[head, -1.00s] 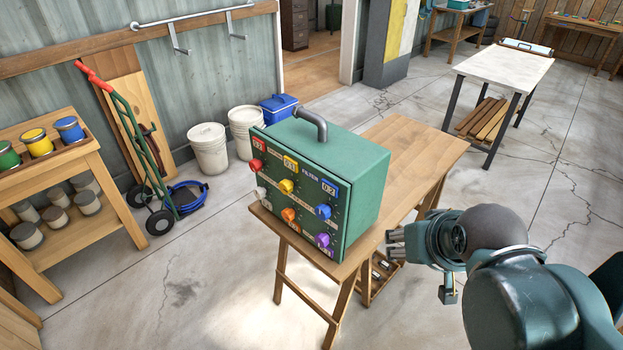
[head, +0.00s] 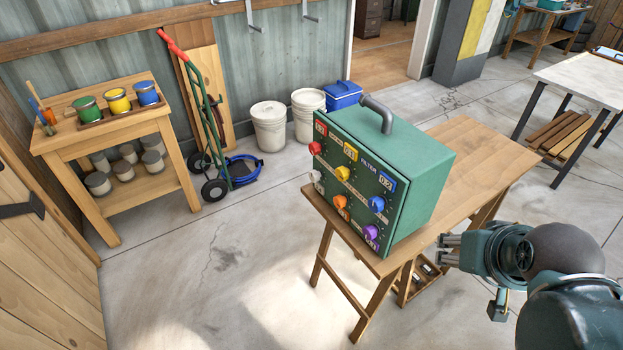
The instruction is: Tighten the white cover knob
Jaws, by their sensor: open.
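The green filter box (head: 415,180) stands on a wooden trestle table (head: 470,160), with a grey handle on top. Its front face carries several coloured knobs: red, yellow, blue, orange, purple and white. The white knob (head: 316,176) is at the lower left of that face, seen from the side and small. My gripper (head: 443,249) is to the right of the box, near the table's right edge, apart from the box and the knobs. It is open and holds nothing that I can see.
A wooden shelf table (head: 60,140) with paint cans is at the left. A green hand truck (head: 212,130), white buckets (head: 269,130) and a blue cooler (head: 343,95) stand along the wall. The floor in front of the box's face is clear.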

